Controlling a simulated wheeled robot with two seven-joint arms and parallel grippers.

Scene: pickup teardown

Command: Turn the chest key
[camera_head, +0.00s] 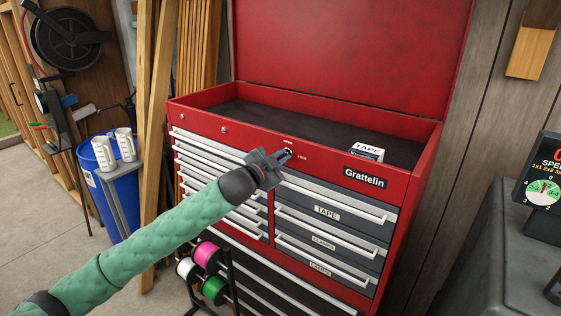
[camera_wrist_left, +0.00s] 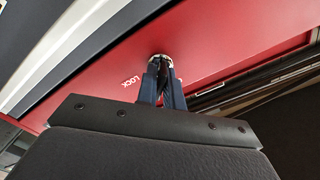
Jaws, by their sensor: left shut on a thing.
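The red tool chest (camera_head: 230,128) stands ahead with its lid up and its drawers shut. My left gripper (camera_head: 284,155) reaches to the lock on the upper front panel, between the small OPEN and LOCK labels. In the left wrist view, the fingers of my left gripper (camera_wrist_left: 161,82) are shut at the round metal lock (camera_wrist_left: 160,58), on a small dark thing that is mostly hidden, which looks like the key. The LOCK label (camera_wrist_left: 131,81) is beside the fingers. My right gripper is in neither view.
A TAPE box (camera_head: 367,152) sits in the open top tray. A rack with coloured spools (camera_head: 207,256) stands low in front of the chest. A grey machine (camera_head: 505,235) with a screen is at the right.

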